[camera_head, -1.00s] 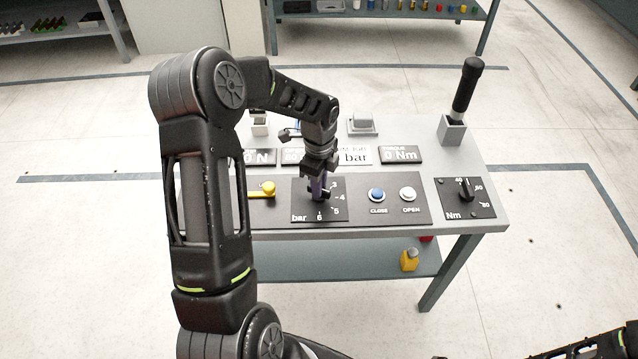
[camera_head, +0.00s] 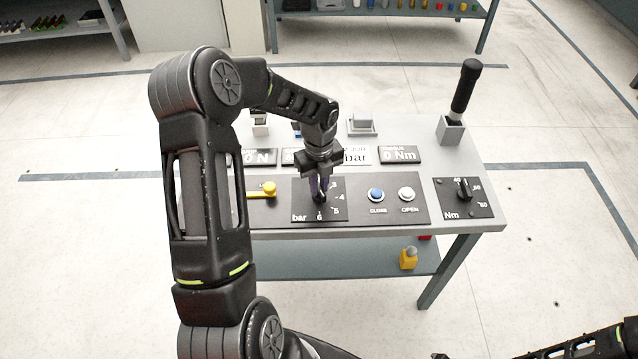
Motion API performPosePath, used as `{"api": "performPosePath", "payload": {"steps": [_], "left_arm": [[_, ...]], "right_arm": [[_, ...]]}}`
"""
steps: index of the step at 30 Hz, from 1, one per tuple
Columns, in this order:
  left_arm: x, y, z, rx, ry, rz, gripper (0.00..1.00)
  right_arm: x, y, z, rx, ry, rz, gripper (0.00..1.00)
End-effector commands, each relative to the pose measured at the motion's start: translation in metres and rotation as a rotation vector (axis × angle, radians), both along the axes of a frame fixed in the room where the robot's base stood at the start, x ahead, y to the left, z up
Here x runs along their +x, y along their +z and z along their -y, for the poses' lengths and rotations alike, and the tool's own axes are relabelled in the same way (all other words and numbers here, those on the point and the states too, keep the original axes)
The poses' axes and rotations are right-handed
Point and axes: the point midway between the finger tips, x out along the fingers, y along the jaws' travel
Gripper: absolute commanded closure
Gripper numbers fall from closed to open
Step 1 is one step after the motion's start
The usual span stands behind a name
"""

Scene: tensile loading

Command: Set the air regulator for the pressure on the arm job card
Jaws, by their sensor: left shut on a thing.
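The air regulator dial plate (camera_head: 304,211), marked "bar" with 3, 4, 5 and 6 showing, sits on the front of the grey bench. My left gripper (camera_head: 319,196) points down over the dial and is shut on its knob, which is mostly hidden by the fingers. The pointer's setting cannot be read. A white card (camera_head: 357,156) ending in "bar" stands behind the gripper, its text mostly covered by my left wrist. My right arm shows only in part at the lower right edge; its gripper cannot be made out.
A yellow lever (camera_head: 266,189) is left of the dial. A blue CLOSE button (camera_head: 376,195) and a white OPEN button (camera_head: 407,194) are to its right. Farther right are an Nm dial (camera_head: 464,190) and a black-handled tool (camera_head: 464,90) in a holder. Readouts stand behind.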

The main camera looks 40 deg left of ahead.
Motion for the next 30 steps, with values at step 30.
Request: {"api": "performPosePath", "payload": {"steps": [30], "left_arm": [[0.0008, 0.0055, -0.0005, 0.002, -0.004, 0.003, 0.64]], "right_arm": [[0.0, -0.0008, -0.0001, 0.0, 0.0, 0.0, 0.64]]}}
